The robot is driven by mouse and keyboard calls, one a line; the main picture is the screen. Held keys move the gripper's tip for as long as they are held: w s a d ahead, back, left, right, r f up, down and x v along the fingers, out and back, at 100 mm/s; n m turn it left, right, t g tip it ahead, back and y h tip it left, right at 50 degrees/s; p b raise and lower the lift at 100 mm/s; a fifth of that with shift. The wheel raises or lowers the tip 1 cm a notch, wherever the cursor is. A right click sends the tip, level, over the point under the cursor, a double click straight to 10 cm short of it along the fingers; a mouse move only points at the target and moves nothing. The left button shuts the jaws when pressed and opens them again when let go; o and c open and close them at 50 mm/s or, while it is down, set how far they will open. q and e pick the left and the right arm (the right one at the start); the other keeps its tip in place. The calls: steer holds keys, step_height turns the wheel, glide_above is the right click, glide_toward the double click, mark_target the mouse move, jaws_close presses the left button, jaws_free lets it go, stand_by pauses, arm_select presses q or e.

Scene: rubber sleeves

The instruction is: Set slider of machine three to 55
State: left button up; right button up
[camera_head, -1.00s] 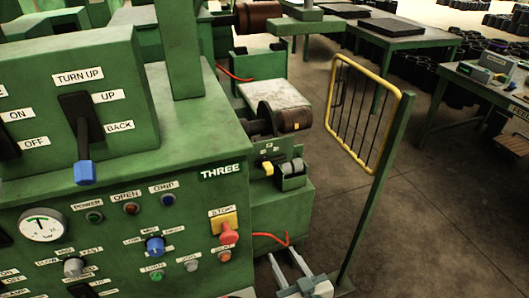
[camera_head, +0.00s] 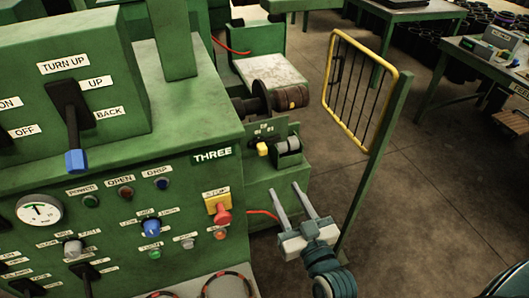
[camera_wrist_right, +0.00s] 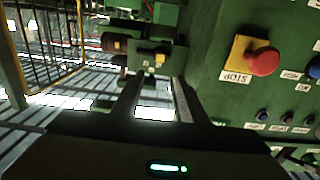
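Machine three (camera_head: 190,185) is a green press with a "THREE" label (camera_head: 212,155) on its front. A small yellow block (camera_head: 262,148) sits on its right side unit, beside a grey roller; it may be the slider, but I can read no scale or value. The yellow block also shows in the right wrist view (camera_wrist_right: 160,60). My right gripper (camera_head: 286,188) is open and empty, below and slightly right of the yellow block and apart from it. Its two fingers point toward the side unit in the right wrist view (camera_wrist_right: 158,82). My left gripper is out of view.
A red stop button (camera_head: 222,217) on a yellow plate and several knobs are on the panel, left of my right gripper. A yellow-framed guard (camera_head: 347,143) on a green post stands to the right. Bare floor (camera_head: 450,190) lies beyond it.

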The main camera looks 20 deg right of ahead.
mark_target(264, 152)
steer(key=w+p, duration=0.1)
steer(key=w, duration=0.4)
steer(key=w+p, duration=0.1)
steer(key=w, duration=0.4)
steer(key=w+p, duration=0.2)
steer(key=w, duration=0.4)
steer(key=shift+a, duration=0.3)
jaws_close()
